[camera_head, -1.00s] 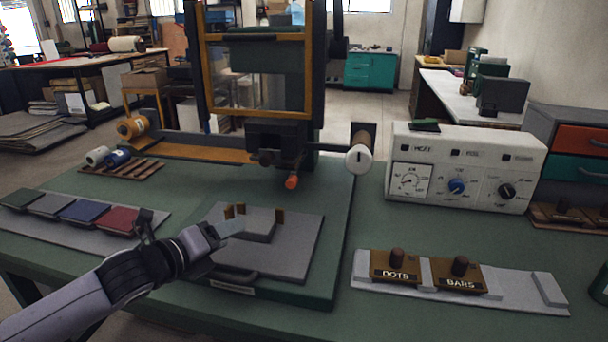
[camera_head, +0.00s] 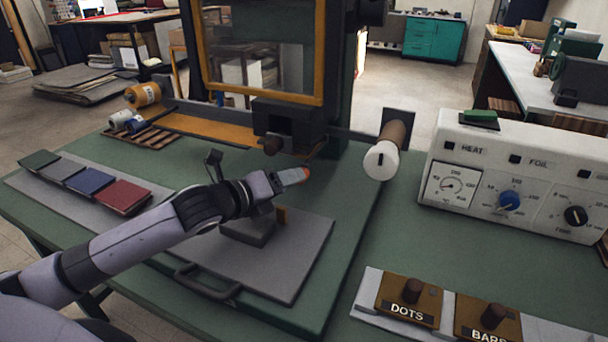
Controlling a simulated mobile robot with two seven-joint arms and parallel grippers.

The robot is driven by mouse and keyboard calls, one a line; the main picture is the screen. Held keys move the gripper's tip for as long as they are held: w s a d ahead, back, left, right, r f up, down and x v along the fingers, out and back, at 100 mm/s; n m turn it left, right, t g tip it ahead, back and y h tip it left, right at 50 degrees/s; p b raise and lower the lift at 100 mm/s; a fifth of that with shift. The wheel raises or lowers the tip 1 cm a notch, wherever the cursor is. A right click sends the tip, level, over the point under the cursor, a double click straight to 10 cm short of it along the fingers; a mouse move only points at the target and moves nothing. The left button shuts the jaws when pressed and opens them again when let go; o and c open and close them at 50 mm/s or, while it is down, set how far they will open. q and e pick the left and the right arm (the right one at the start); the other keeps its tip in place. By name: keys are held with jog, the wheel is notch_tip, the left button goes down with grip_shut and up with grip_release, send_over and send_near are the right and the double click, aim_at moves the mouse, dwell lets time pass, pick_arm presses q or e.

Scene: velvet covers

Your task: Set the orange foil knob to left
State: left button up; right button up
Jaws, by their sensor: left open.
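A control box (camera_head: 515,150) at the right has a label reading FOIL, a blue knob (camera_head: 508,201) and a black knob (camera_head: 575,216). My right gripper is out of view.
A grey bed plate (camera_head: 285,272) with a small block lies below my left arm. A white-capped roll (camera_head: 382,160) sticks out right of the press. Covers in several colours, including a red one (camera_head: 123,197), lie at left. DOTS (camera_head: 408,300) and BARS blocks stand front right.

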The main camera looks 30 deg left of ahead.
pick_arm(q)
jog(key=shift+x, duration=2.7)
jog(key=shift+s, duration=0.1)
grip_shut()
